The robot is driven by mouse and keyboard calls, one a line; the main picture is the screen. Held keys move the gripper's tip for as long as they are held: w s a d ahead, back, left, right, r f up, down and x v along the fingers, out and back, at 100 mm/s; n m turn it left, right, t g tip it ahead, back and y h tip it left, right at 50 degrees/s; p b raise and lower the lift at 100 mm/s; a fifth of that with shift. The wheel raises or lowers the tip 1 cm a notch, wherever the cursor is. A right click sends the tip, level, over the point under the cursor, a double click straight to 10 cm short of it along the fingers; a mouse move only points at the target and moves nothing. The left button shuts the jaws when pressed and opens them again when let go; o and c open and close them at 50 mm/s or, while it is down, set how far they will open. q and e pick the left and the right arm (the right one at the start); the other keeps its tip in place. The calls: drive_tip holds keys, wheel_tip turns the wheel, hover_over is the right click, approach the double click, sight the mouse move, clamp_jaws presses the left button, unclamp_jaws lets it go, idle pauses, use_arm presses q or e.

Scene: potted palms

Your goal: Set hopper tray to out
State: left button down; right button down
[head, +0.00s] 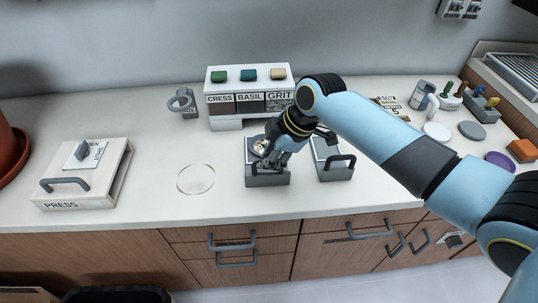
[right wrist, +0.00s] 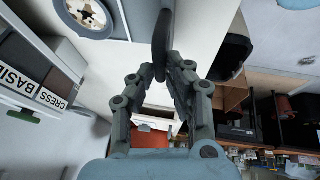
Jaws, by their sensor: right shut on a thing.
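The white hopper (head: 248,88), labelled CRESS, BASIL and GRIT, stands at the back of the counter. My left gripper is not in view.
A second grey box (head: 334,170) with a handle stands close to the right, beside my forearm. The white PRESS box (head: 82,174) is at the left, and a clear round disc (head: 196,179) lies between. A grey ring stand (head: 184,103) is behind. Counter between is clear.

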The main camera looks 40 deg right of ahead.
drive_tip(key=c, duration=1.4)
unclamp_jaws()
drive_tip(key=shift+s+a, duration=0.1)
drive_tip(key=shift+s, duration=0.15)
drive_tip(key=shift+o, duration=0.3)
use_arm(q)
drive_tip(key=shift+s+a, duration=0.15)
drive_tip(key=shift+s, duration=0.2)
use_arm(e)
drive_tip(key=v, duration=1.2)
